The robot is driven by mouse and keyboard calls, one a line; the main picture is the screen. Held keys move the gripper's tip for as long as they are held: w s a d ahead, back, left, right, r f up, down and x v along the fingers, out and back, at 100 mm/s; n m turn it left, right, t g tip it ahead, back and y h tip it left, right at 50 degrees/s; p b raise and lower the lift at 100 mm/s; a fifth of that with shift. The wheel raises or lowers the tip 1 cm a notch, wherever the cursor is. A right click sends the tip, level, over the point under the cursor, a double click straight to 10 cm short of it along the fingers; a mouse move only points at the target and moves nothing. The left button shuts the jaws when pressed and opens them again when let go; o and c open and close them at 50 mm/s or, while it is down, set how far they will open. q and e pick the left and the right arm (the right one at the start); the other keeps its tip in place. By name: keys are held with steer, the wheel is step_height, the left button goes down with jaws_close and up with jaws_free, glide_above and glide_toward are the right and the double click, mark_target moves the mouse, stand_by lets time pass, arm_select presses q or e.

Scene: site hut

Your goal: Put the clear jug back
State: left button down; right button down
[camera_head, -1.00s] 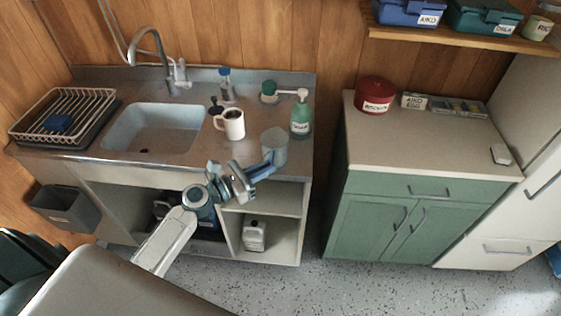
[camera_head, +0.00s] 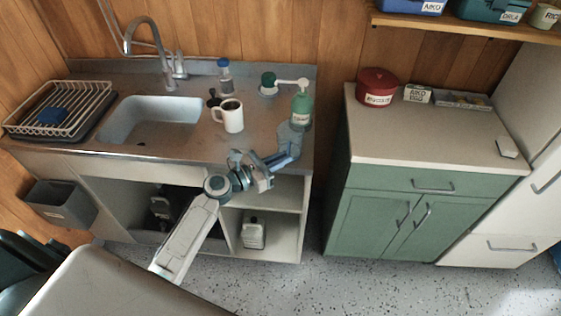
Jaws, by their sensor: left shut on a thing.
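The clear jug (camera_head: 289,134) shows as a pale, see-through shape at the front right of the sink counter (camera_head: 185,158), in front of the green pump bottle (camera_head: 301,106). My left gripper (camera_head: 289,153) reaches in from the front and is shut on the jug, its fingers partly hiding the jug's lower part. I cannot tell whether the jug's base touches the counter. My right gripper is not in view.
A white mug (camera_head: 230,117), a blue-capped bottle (camera_head: 225,78) and a green-lidded item (camera_head: 268,84) stand on the counter left of the jug. A dish rack (camera_head: 62,110) is left of the sink basin (camera_head: 150,121). The green cabinet's top (camera_head: 425,128) is mostly clear.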

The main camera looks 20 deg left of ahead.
arm_select(q)
steer(key=c, duration=1.5)
jaws_free()
steer(key=shift+f, duration=0.1)
steer(key=shift+b+v, duration=2.45)
steer(key=shift+v, duration=3.6)
steer(key=shift+d, duration=0.1)
